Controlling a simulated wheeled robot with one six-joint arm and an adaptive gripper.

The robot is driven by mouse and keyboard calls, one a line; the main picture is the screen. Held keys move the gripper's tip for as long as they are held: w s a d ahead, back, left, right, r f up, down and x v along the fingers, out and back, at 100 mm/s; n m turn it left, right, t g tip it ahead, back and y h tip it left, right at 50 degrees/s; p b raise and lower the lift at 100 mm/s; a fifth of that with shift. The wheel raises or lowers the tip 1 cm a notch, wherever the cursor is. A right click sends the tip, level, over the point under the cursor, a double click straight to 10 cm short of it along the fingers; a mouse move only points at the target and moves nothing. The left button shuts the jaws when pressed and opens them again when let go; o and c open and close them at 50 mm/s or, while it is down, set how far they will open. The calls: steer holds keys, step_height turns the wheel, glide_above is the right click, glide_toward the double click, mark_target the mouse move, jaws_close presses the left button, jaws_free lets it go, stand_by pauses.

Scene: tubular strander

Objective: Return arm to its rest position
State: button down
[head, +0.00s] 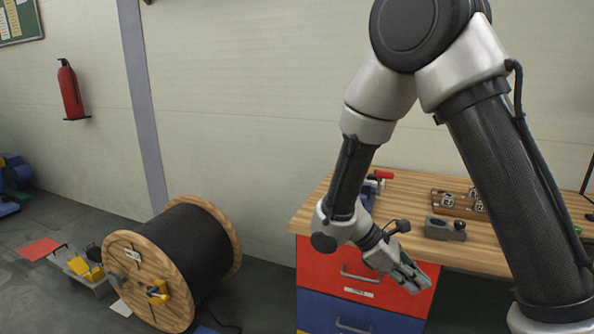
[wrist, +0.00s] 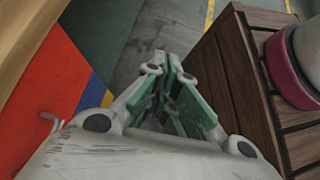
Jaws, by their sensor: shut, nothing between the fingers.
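My arm is bent high in the head view, and its forearm hangs down in front of the workbench (head: 450,178). My gripper (head: 412,278) is in front of the red drawer (head: 335,268), near the bench's front edge. It is shut and empty. In the wrist view the gripper (wrist: 178,105) shows its green-padded fingers close together, pointing down past the bench side toward the floor. No held object shows between the fingers.
A cable reel (head: 205,250) stands on the floor at left. A fire extinguisher (head: 70,90) hangs on the wall. A grey block (head: 445,229) and a wooden tray (head: 440,207) lie on the bench. In the wrist view, a brown slatted wooden surface (wrist: 235,85) is close at right.

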steer(key=s+d+r+m+t+y, duration=0.3)
steer(key=r+m, duration=0.4)
steer(key=r, duration=0.3)
steer(key=s+d+r+m+t+y, duration=0.4)
steer(key=s+d+r+m+y, duration=0.2)
steer(key=r, duration=0.5)
steer(key=s+d+m, duration=0.1)
steer(key=s, duration=0.1)
steer(key=shift+s, duration=0.3)
